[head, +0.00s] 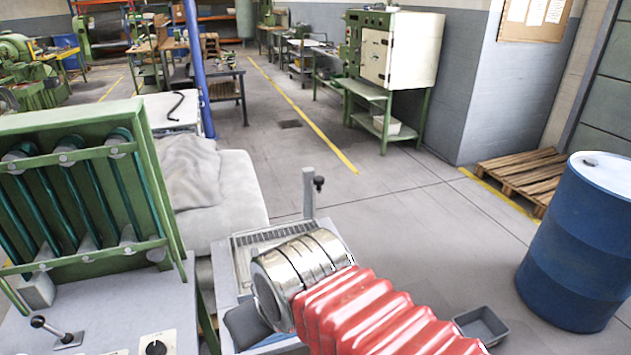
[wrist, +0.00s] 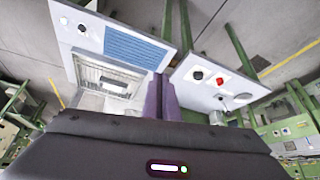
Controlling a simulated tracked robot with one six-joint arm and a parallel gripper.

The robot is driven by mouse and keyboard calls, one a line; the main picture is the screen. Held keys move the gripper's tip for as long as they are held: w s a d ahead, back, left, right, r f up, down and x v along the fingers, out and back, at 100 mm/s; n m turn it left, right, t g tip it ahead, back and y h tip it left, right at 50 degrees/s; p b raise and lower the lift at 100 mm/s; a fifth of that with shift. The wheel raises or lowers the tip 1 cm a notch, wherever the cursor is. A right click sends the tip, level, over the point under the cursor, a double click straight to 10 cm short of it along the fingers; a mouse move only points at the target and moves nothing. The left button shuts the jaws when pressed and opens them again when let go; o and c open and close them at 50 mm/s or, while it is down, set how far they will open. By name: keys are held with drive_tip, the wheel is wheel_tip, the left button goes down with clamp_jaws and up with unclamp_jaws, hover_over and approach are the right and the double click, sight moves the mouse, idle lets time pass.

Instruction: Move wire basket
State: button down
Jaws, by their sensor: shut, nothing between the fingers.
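A slatted metal piece that may be the wire basket (wrist: 110,82) sits in a square recess of a pale machine top, left of my fingers in the wrist view. It is small there, and I cannot make out a handle. My gripper (wrist: 160,82) points at the gap between two pale machine tops, its purple fingers together and empty. In the head view, a machine top with a slatted grille (head: 265,236) shows behind my chrome and red arm. My arm covers much of that machine, and the fingers are hidden there.
A green-framed machine (head: 75,190) with a knobbed panel stands at the left. A cloth-covered block (head: 215,195) stands behind it. A blue barrel (head: 580,245) and a wooden pallet (head: 525,175) are at the right. A grey bin (head: 482,326) lies on the floor. The middle floor is clear.

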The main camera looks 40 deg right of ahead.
drive_tip(key=shift+d, duration=0.15)
drive_tip(key=w+d+f+m+y, duration=0.1)
drive_tip(key=w+d, duration=0.7)
drive_tip(key=d, duration=0.4)
drive_tip(key=w+d+f+m+g, duration=0.1)
drive_tip(key=w+d, duration=0.7)
drive_tip(key=d, duration=0.5)
drive_tip(key=w+d+f+y, duration=0.1)
drive_tip(key=w+d, duration=0.8)
drive_tip(key=d, duration=0.3)
drive_tip(key=w+d+r+n+t+y, duration=0.1)
drive_tip(key=w+d+r+n+t, duration=0.1)
drive_tip(key=w+r+n, duration=0.3)
wheel_tip(320, 180, up, 3)
drive_tip(key=shift+w+d+f+n, duration=0.25)
drive_tip(key=shift+d+n, duration=0.2)
drive_tip(key=shift+n, duration=0.55)
